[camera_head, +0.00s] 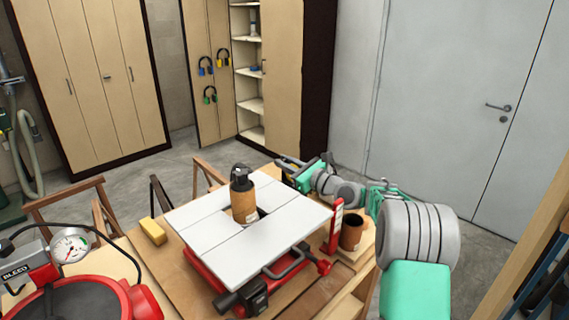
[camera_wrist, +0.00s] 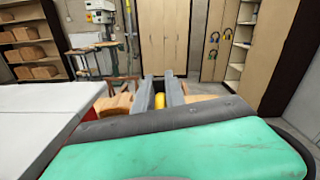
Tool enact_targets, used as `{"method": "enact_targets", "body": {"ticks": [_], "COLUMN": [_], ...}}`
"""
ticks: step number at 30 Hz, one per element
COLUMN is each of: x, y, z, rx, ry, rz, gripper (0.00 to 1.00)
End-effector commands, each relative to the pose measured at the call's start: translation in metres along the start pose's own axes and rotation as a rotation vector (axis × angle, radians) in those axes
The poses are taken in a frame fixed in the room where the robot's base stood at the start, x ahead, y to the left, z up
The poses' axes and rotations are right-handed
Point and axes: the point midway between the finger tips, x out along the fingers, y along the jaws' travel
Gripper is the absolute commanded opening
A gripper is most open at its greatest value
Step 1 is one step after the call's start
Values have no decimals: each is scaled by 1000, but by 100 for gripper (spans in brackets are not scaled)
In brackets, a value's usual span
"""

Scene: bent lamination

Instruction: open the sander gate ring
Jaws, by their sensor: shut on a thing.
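The sander has a white table top (camera_head: 235,215) on a red base (camera_head: 205,275), with a brown sanding drum (camera_head: 245,200) standing up through its middle. The white top fills the left of the wrist view (camera_wrist: 40,115). My gripper (camera_head: 284,163) is at the far right side of the sander, behind the white top. In the wrist view its two grey fingers (camera_wrist: 163,92) are close together and shut on a small part. The gate ring cannot be made out clearly; it is hidden at the fingers. A yellow block shows between the fingers (camera_wrist: 160,101).
The yellow block (camera_head: 153,231) lies on the wooden bench left of the sander. A red upright piece (camera_head: 336,222) and a brown cup (camera_head: 351,232) stand at the right, close to my arm. A red machine with a gauge (camera_head: 70,246) is at front left.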

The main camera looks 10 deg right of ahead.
Motion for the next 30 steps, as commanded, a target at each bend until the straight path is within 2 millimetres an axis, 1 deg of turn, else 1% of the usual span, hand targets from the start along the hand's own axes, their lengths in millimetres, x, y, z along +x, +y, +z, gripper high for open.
{"method": "enact_targets", "body": {"ticks": [21,23,25,30], "x": [0,0,0,0], "y": [-2,-3,-5,-12], "z": [3,8,19,56], "rx": [-4,-4,-5,-6], "ry": [-1,-1,-2,-2], "rz": [-3,-3,-3,-3], "gripper": [0,0,0,0]}}
